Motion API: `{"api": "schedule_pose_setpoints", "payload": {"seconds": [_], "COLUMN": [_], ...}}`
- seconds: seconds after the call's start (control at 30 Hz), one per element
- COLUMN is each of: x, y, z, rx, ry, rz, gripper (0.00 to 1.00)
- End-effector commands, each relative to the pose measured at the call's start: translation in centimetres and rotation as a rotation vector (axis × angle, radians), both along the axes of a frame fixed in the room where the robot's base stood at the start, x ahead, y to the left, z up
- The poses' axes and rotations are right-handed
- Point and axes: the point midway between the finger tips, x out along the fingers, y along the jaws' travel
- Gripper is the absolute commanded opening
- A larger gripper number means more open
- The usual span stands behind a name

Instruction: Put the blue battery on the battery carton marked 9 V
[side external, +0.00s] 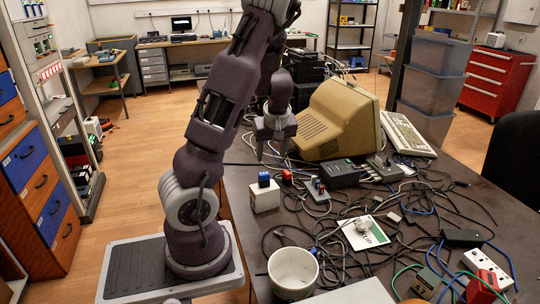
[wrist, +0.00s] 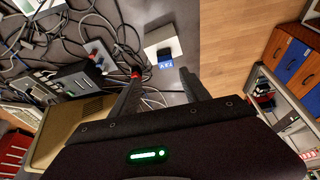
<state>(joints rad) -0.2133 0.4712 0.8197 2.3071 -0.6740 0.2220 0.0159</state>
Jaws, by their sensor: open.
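The blue battery (side external: 264,179) stands on top of a small white carton (side external: 265,198) near the table's left edge. In the wrist view the blue battery (wrist: 165,60) shows a dark top and pale lettering that I cannot read surely. It overlaps the near edge of the white carton (wrist: 154,37). No 9 V mark is legible on the carton. My gripper (side external: 275,154) is open and empty, above and behind the carton, apart from the battery. In the wrist view the fingers of my gripper (wrist: 163,78) are spread, with the battery beyond their tips.
A grey box with red and blue posts (side external: 317,190), a beige monitor (side external: 338,120) and a black device (side external: 339,174) stand to the right. A white mug (side external: 293,272) stands in front. Tangled cables cover much of the table.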

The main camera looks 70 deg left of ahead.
Motion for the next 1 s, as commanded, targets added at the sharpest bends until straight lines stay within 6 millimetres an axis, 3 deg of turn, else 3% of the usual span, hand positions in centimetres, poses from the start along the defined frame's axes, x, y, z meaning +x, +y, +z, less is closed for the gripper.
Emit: {"api": "schedule_pose_setpoints", "payload": {"seconds": [0.07, 0.17, 0.2, 0.27, 0.3, 0.4, 0.5, 0.6, 1.0], "x": [2.5, 5.6, 5.8, 4.3, 2.4, -3.0, -7.0, -8.8, -9.1], "y": [-3.8, -13.1, -17.5, -23.7, -27.0, -32.2, -33.8, -34.1, -34.1], "z": [1.7, 6.2, 8.5, 11.7, 13.4, 15.5, 15.8, 15.6, 15.6], "rx": [-0.065, -0.177, -0.207, -0.217, -0.201, -0.097, 0.023, 0.093, 0.105], "ry": [-0.067, -0.179, -0.212, -0.239, -0.238, -0.193, -0.129, -0.087, -0.079], "rz": [-0.117, -0.422, -0.579, -0.825, -0.979, -1.287, -1.460, -1.529, -1.539], "gripper": [0.54, 0.54, 0.54, 0.54, 0.54, 0.54, 0.54, 0.54, 0.54]}}
